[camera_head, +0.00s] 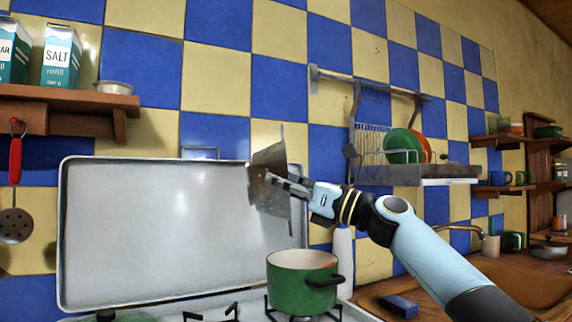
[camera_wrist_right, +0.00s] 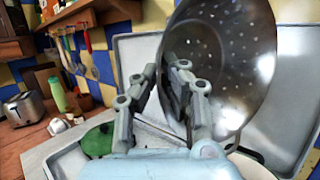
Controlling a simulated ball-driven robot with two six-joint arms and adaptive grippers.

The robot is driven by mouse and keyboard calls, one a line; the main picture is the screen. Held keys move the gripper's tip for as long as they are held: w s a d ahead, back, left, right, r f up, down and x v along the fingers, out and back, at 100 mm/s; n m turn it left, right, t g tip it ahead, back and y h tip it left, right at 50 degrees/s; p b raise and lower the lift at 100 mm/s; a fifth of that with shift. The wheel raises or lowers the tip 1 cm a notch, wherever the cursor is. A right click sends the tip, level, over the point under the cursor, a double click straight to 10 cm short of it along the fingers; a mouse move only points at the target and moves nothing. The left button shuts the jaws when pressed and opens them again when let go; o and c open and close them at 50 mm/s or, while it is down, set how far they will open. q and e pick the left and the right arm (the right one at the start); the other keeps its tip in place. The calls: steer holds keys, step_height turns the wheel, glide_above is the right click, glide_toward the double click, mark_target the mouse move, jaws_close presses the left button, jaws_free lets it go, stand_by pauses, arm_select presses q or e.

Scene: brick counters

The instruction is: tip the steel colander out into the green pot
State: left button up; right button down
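The steel colander (camera_head: 268,165) is in the air above and slightly left of the green pot, tipped steeply onto its side. In the right wrist view its perforated bowl (camera_wrist_right: 222,60) fills the upper right. My right gripper (camera_head: 277,182) is shut on the colander's edge; the exact contact is partly hidden. The fingers also show in the wrist view (camera_wrist_right: 168,80). The green pot (camera_head: 300,290) stands upright on the stove, with a pale inside and a dark handle at right. A small reddish patch shows at its inner right rim. The colander's contents cannot be seen. My left gripper is out of view.
The raised stove lid (camera_head: 160,230) stands behind the colander. A green lidded pan (camera_wrist_right: 97,140) is on the left of the stove. A white bottle (camera_head: 343,262) stands behind the pot. A dish rack (camera_head: 420,174) hangs at right, and a blue block (camera_head: 398,306) lies on the counter.

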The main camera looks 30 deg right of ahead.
steer(key=w+a+r+n+g+h+p, duration=0.35)
steer(key=a+g+p, duration=0.2)
steer(key=p, duration=0.65)
steer(key=a+f+n+g+h+p, duration=0.2)
steer(key=f+h+p, duration=0.4)
steer(key=p, duration=0.6)
steer(key=shift+w+a+g+h, duration=0.2)
steer(key=shift+a+g+h, duration=0.5)
steer(key=shift+g+h, duration=0.45)
steer(key=shift+n, duration=0.25)
